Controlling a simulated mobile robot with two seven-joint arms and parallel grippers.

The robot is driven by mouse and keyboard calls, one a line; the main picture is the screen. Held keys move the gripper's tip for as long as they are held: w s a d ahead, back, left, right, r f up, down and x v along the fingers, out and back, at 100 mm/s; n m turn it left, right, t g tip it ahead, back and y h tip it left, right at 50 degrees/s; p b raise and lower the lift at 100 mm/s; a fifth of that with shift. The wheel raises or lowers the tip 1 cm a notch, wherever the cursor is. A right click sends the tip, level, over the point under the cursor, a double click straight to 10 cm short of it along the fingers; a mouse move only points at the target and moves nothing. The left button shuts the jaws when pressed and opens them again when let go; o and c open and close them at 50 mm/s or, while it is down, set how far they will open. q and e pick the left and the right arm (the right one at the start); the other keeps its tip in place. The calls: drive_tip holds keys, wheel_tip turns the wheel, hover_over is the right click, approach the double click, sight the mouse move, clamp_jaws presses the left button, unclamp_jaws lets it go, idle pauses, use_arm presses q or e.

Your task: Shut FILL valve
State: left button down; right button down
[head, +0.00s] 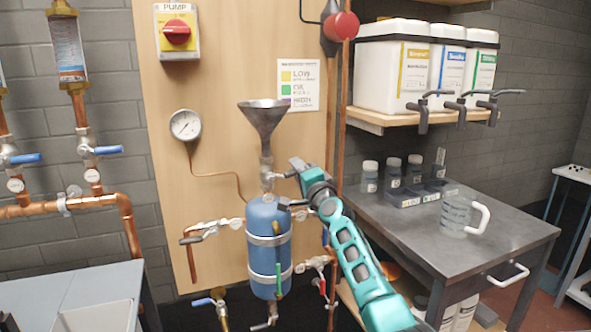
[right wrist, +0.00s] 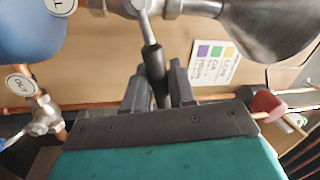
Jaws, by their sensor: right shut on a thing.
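The FILL valve (head: 266,172) sits on the pipe between the metal funnel (head: 266,118) and the blue tank (head: 268,245). Its dark-gripped lever (right wrist: 153,60) points out to the right in the head view, toward my right gripper (head: 288,186). In the right wrist view, my right gripper (right wrist: 160,82) is shut on this lever, with one finger on each side. A round tag (right wrist: 60,4) by the valve is partly cut off. My left gripper is not in view.
A pressure gauge (head: 186,125) and a red PUMP switch (head: 177,32) are on the wooden panel. The grey bench (head: 400,225) at right holds bottles and a clear jug (head: 456,215).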

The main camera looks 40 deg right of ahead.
drive_tip(key=shift+d+f+m+h, duration=0.1)
drive_tip(key=shift+f+m+h, duration=0.2)
drive_tip(key=shift+f+m, duration=0.7)
drive_tip(key=shift+f+m+h, duration=0.15)
drive_tip(key=shift+m+h, duration=0.15)
drive_tip(key=shift+m, duration=0.6)
drive_tip(key=shift+b, duration=0.3)
drive_tip(key=c, duration=1.1)
unclamp_jaws()
drive_tip(key=shift+s, duration=0.1)
